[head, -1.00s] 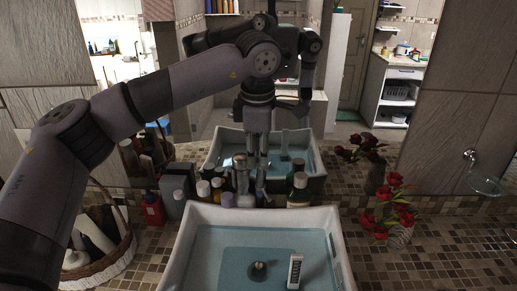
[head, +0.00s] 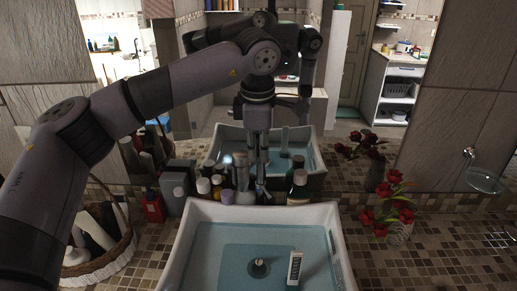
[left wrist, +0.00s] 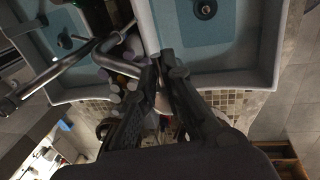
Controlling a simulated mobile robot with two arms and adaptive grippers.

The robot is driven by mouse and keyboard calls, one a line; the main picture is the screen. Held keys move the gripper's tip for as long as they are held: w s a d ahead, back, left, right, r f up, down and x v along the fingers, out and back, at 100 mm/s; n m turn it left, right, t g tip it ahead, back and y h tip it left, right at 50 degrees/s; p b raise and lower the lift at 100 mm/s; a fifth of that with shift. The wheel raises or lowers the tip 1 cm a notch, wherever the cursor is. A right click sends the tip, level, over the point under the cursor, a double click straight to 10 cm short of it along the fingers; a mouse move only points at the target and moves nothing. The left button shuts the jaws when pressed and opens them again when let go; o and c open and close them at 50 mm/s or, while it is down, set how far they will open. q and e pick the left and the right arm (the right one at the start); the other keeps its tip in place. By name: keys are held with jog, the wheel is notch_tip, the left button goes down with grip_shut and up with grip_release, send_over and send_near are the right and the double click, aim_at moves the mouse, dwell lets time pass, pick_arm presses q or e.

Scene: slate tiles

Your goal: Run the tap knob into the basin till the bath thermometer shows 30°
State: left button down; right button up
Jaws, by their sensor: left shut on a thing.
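The white basin (head: 332,225) holds bluish water with a dark round drain plug (head: 259,267). The bath thermometer (head: 294,267), a white upright strip, is in the water right of the plug; its reading is too small to make out. The metal tap (head: 242,180) stands at the basin's back edge; its curved pipe also shows in the left wrist view (left wrist: 113,45). My left gripper (head: 261,190) reaches down behind the basin beside the tap. Its fingers (left wrist: 161,72) are closed on the tap knob, which they mostly hide. My right gripper is out of view.
Several bottles (head: 203,187) crowd the counter behind the basin, with a dark-capped one (head: 299,188) close right. A wicker basket (head: 125,250) is at left, red flowers (head: 393,205) at right. A mirror behind reflects the basin and arm.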

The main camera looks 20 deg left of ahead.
pick_arm(q)
jog(key=shift+s+m, duration=0.1)
jog(key=shift+m, duration=0.2)
jog(key=shift+s+a+m+h+b, duration=0.1)
jog(key=shift+s+m+h+b, duration=0.25)
jog(key=shift+m, duration=1)
jog(key=shift+s+a+m+h+b, duration=0.2)
jog(key=shift+s+m+b, duration=0.35)
jog(key=shift+m, duration=0.85)
jog(key=shift+s+a+m+h+b, duration=0.1)
jog(key=shift+s+m+h+b, duration=0.35)
jog(key=shift+m, duration=0.9)
jog(key=shift+s, duration=0.15)
jog(key=c, duration=1.7)
grip_release()
jog(key=v, duration=1.2)
jog(key=shift+d, duration=0.25)
